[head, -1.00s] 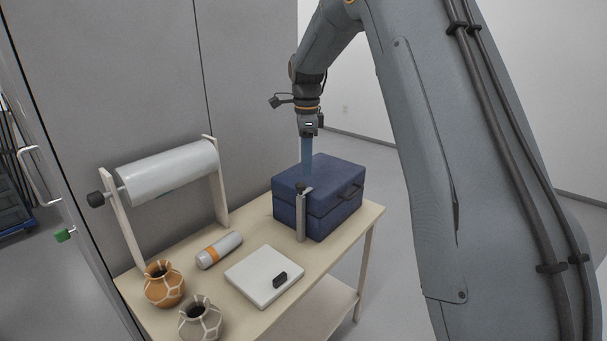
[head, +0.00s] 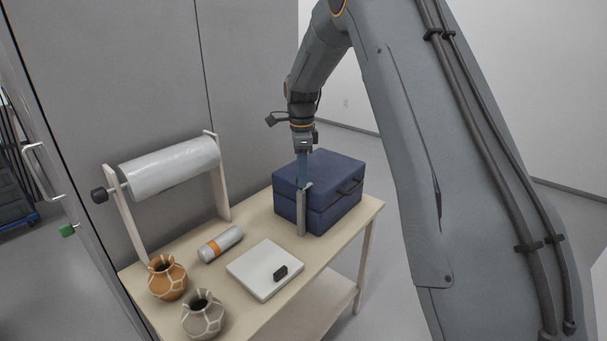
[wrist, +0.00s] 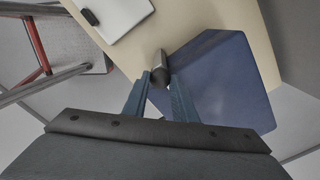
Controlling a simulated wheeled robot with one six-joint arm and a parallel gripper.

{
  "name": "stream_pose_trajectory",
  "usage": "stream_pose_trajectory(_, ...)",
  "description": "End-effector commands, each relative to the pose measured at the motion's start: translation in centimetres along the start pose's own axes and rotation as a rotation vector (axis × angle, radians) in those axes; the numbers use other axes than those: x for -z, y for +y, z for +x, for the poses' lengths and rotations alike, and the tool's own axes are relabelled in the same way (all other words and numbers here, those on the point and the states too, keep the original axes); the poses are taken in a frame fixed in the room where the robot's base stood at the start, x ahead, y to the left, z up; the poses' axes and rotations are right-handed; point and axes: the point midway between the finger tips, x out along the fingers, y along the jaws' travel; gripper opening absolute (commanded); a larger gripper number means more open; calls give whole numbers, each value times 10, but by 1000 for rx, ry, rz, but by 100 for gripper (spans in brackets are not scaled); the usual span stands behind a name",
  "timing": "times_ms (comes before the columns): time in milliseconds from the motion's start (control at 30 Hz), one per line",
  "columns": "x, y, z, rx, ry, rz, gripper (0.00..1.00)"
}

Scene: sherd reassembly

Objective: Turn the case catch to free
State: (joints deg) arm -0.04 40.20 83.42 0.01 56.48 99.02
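The blue case (head: 335,190) stands closed at the far end of the table, its dark handle on the right side. A slim grey post (head: 302,214) stands upright against its near-left corner. In the wrist view the catch (wrist: 160,70) shows as a rounded grey knob beside the case (wrist: 225,85). My gripper (head: 303,184) points down at the top of the post. In the wrist view its two blue fingers (wrist: 161,78) are apart, with the knob between their tips. Whether they touch it cannot be told. In the head view the fingers hide the knob.
The table (head: 222,281) also holds a white pad (head: 262,262) with a small black block (head: 281,271), a grey cylinder with an orange band (head: 221,243), an orange jar (head: 167,279), a grey jar (head: 203,316) and a roll on a stand (head: 170,167).

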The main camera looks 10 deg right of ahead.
Motion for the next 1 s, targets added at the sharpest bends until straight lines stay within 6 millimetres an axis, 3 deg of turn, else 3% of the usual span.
stream_pose_trajectory(33, 6, -2, 0, 3, 0, 1, 2)
stream_pose_trajectory(467, 2, -3, -2, 6, 2, -123, 2)
stream_pose_trajectory(1000, 0, -5, -3, 9, 3, -612, 2)
